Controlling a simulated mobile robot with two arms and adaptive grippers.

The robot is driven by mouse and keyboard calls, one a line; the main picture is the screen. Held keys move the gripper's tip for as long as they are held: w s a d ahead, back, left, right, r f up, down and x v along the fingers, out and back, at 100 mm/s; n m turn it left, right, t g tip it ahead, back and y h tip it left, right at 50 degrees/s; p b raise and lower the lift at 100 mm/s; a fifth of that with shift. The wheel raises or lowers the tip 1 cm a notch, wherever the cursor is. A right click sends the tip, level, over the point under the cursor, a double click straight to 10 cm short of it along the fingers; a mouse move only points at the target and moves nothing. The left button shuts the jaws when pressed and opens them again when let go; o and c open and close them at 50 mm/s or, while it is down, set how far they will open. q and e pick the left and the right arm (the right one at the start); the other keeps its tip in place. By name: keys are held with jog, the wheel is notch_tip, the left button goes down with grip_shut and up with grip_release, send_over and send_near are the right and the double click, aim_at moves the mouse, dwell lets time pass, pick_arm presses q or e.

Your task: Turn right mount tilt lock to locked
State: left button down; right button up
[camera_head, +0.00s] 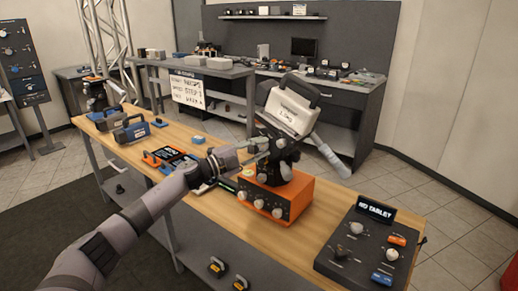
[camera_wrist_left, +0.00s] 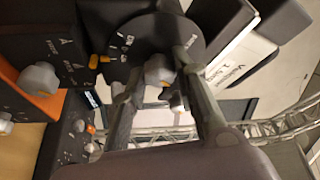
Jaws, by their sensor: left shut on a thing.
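The right mount (camera_head: 283,155) is a black head on an orange box (camera_head: 282,201) on the wooden bench. It carries a tilted white block with a dark handle (camera_head: 290,109). My left gripper (camera_head: 254,149) reaches it from the left. In the left wrist view, a round black dial plate (camera_wrist_left: 138,38) with white marks and small lettering sits on the mount. A pale knob (camera_wrist_left: 158,70) in front of the plate lies between the fingers of my left gripper (camera_wrist_left: 155,76), which are shut on it. The fingers partly hide the knob and marks, so its exact setting cannot be read. My right gripper is not in view.
A dark control panel (camera_head: 347,260) with knobs stands at the bench's near right. A pale rod (camera_head: 332,158) sticks out right of the mount. The bare bench top (camera_head: 222,215) shows near the orange box.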

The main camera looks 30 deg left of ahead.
pick_arm(q)
jog(key=c, duration=1.3)
grip_release()
jog(key=shift+s, duration=0.1)
jog(key=v, duration=1.2)
jog(key=shift+f, duration=0.1)
